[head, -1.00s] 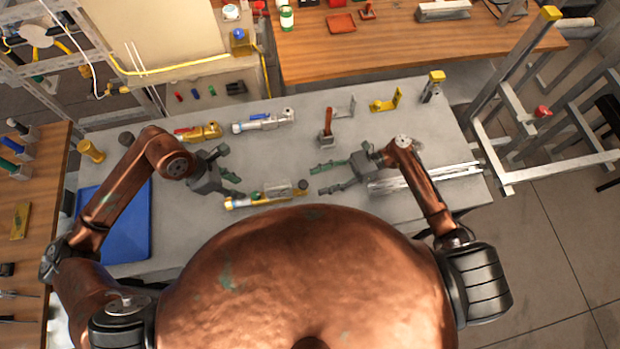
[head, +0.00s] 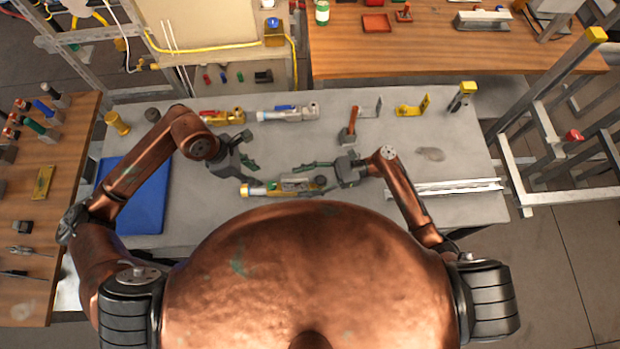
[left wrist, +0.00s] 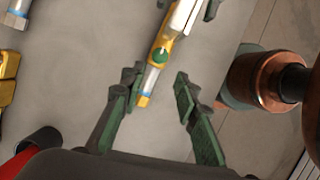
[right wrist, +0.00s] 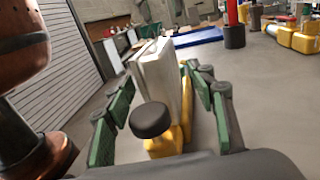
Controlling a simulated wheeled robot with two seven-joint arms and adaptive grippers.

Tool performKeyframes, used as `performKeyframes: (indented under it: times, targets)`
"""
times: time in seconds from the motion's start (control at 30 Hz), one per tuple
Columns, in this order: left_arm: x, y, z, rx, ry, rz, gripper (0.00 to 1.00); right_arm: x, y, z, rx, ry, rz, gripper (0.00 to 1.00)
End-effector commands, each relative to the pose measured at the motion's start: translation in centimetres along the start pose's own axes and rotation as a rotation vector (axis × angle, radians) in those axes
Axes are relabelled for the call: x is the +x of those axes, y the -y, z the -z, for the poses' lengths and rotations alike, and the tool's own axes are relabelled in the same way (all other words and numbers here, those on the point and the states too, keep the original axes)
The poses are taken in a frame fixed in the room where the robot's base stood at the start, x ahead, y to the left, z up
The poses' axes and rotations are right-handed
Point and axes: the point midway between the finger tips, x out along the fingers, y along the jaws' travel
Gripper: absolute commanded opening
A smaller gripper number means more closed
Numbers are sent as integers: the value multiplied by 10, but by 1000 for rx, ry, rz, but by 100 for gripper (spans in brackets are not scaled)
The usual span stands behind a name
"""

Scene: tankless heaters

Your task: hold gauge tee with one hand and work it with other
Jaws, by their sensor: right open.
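The gauge tee (head: 258,189) lies on the grey table near its front edge. It has a brass body, a pale block and a black knob (right wrist: 150,118) at its right end. My right gripper (right wrist: 155,85) is open, with its fingers on either side of the knob and block end; contact is not visible. My left gripper (left wrist: 157,82) is open and empty near the other end of the tee. In the left wrist view the tee's brass end (left wrist: 155,75) shows between its fingertips.
A red-handled brass valve (head: 228,117) and a blue-handled silver one (head: 290,114) lie behind. A brown-handled tool (head: 349,128), a yellow bracket (head: 412,108), metal rails (head: 450,187) and a blue mat (head: 140,205) are also on the grey table.

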Motion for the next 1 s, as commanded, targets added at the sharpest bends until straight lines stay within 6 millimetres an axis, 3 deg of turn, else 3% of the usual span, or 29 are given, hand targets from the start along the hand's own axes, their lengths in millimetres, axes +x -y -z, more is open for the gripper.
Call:
performKeyframes:
  times: [0.2, 0.9, 1.0]
  targets:
    - [0, 0, 0, 0, 0, 0, 29, 0, 0, 0, 0, 0, 0, 50]
    - [0, 0, 0, 0, 0, 0, 29, 0, 0, 0, 1, 0, -1, 2]
    - [0, 0, 0, 0, 0, 0, 29, 0, 0, 0, 1, 0, 0, 0]
